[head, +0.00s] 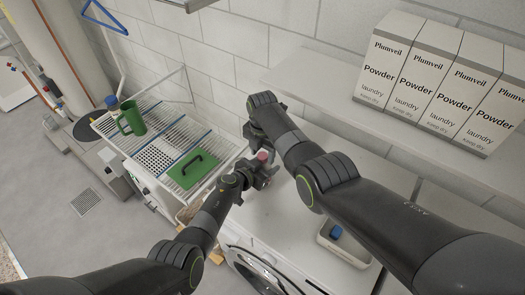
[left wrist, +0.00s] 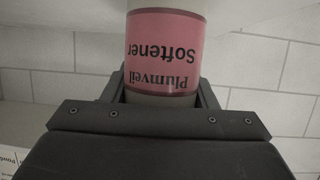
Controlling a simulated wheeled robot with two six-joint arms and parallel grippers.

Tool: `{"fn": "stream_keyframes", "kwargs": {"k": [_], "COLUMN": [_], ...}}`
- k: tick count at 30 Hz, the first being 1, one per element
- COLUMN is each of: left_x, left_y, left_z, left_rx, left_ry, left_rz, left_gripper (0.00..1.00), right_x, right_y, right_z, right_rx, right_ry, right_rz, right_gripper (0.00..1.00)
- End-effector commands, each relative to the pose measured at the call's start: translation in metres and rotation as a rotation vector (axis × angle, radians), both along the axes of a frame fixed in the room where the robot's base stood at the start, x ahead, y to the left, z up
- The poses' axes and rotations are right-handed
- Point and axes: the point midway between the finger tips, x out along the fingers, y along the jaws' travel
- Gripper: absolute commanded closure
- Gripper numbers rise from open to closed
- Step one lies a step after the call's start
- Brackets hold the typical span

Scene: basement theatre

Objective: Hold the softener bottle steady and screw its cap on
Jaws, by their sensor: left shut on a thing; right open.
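The softener bottle shows in the left wrist view with a pink label (left wrist: 166,50), its print upside down in that picture. My left gripper (left wrist: 155,95) is shut on the bottle, a finger on each side below the label in that picture. In the head view my left gripper (head: 260,172) is low at the centre, with a small pink part (head: 263,155) showing at its fingers. My right gripper (head: 262,138) is open just above and behind it; its fingertips are mostly hidden by its own wrist. I cannot make out the cap in either view.
A wire rack (head: 150,157) at left holds a green jug (head: 131,118) and a green handled board (head: 193,174).

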Motion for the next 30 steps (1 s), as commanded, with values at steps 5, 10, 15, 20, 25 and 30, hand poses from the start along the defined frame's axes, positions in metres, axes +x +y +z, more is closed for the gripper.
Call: {"fn": "stream_keyframes", "kwargs": {"k": [5,10,15,20,25,30], "left_x": [-0.0003,-0.0003,-0.0003,-0.0003,-0.0003,-0.0003], "left_y": [0.0001,0.0001,0.0000,0.0001,0.0000,0.0001], "left_z": [-0.0004,-0.0004,-0.0004,-0.0004,-0.0004,-0.0004], "left_rx": [0.000,0.000,0.000,0.000,0.000,0.000], "left_ry": [0.001,0.001,0.001,0.001,0.001,0.001], "left_rz": [0.000,0.000,0.000,0.000,0.000,0.000], "left_gripper": [1.00,1.00,1.00,1.00,1.00,1.00], "right_x": [0.0000,0.0000,-0.0001,-0.0001,-0.0001,-0.0002], "right_y": [-0.0001,-0.0001,-0.0001,0.0000,0.0000,0.0001], "right_z": [0.0001,0.0001,0.0000,-0.0001,-0.0002,-0.0001], "right_rx": [0.000,0.000,0.000,-0.001,-0.001,-0.002], "right_ry": [0.000,0.000,0.000,0.000,0.000,0.000], "right_rz": [0.000,0.000,-0.010,-0.144,-0.270,-0.286], "right_gripper": [0.66,0.88,0.97,0.97,0.97,0.97]}}
